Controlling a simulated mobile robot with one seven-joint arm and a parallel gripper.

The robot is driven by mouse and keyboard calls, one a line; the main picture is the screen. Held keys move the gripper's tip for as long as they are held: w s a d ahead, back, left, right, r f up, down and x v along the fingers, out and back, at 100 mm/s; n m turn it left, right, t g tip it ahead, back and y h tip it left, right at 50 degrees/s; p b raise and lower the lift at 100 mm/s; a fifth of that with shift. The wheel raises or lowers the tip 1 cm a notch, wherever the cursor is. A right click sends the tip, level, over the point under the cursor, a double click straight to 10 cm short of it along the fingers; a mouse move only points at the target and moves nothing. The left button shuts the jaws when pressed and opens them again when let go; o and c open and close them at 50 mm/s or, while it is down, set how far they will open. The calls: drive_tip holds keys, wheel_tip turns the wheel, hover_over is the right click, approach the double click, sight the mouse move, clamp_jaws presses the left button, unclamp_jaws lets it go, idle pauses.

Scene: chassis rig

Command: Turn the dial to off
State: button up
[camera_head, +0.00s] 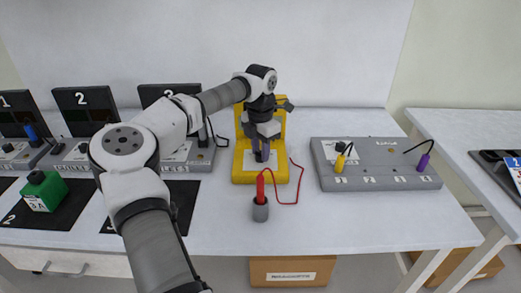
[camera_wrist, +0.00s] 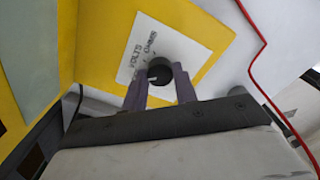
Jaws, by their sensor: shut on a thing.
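The dial (camera_wrist: 160,68) is a dark round knob on a white label of a yellow meter; a light mark shows on it in the wrist view. Lettering beside it reads "VOLTS" and "OHMS"; any OFF marking cannot be read. The yellow meter (camera_head: 239,160) stands on the table in the head view, its dial hidden behind my gripper. My gripper (camera_wrist: 160,80) is shut on the dial, one finger on each side. In the head view my gripper (camera_head: 261,155) points down over the meter's lower face.
A red probe (camera_head: 261,187) stands in a grey cup (camera_head: 260,210) before the meter, its red wire running right. A grey terminal board (camera_head: 375,180) with yellow and purple plugs lies right. Numbered stations, a green block (camera_head: 44,191) and black mats lie left. The table front is clear around the cup.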

sight(260, 153)
drive_tip(key=shift+n, duration=0.6)
drive_tip(key=o, duration=1)
drive_tip(key=shift+c, duration=0.2)
drive_tip(key=shift+r, duration=0.1)
wheel_tip(260, 153, up, 14)
drive_tip(key=b, duration=0.1)
drive_tip(key=shift+f, duration=0.2)
